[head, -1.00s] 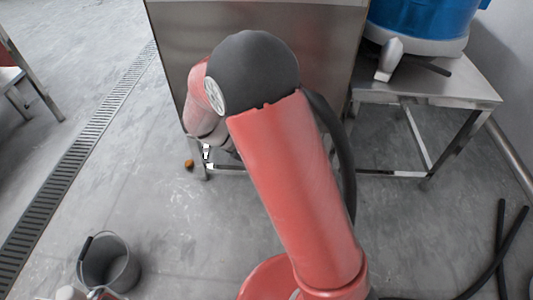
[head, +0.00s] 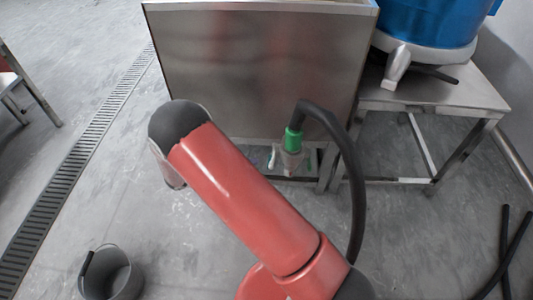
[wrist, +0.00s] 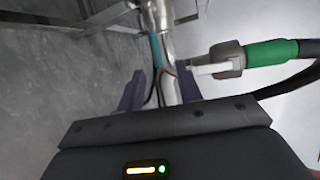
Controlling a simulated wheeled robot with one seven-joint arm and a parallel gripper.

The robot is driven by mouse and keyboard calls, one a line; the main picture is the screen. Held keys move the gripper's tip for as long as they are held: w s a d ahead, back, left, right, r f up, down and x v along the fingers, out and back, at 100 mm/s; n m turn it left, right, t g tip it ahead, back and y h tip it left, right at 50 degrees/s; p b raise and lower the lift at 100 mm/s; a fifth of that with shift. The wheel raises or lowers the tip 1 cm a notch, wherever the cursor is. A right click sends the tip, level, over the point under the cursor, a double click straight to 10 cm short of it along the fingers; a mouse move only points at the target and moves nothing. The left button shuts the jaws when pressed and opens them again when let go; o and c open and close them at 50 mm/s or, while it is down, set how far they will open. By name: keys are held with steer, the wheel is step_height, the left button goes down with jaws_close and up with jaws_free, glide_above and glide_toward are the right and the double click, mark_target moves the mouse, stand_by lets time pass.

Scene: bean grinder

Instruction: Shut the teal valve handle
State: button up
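The teal valve handle (wrist: 156,49) shows in the wrist view as a narrow strip along a shiny metal pipe (wrist: 167,18), just beyond my fingertips. My gripper (wrist: 160,73) is open, with its two dark purple fingers apart on either side of the pipe's line. I cannot tell whether either finger touches the handle. In the head view a small pale lever-like part (head: 272,157) sits low under the steel tank, too small to identify surely. My gripper is hidden behind my arm in the head view.
A green coupling (head: 293,140) joins a black hose (head: 352,165) at the steel tank (head: 255,70); its green collar (wrist: 270,53) is right of my fingers in the wrist view. A steel table (head: 440,95) holds a blue machine (head: 425,22). A bucket (head: 112,275) stands front left.

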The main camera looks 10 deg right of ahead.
steer(key=shift+n, duration=0.3)
steer(key=x, duration=0.5)
steer(key=w+x, duration=0.1)
steer(key=x, duration=0.1)
steer(key=shift+d+f+p, duration=0.25)
steer(key=shift+p, duration=0.1)
jaws_close()
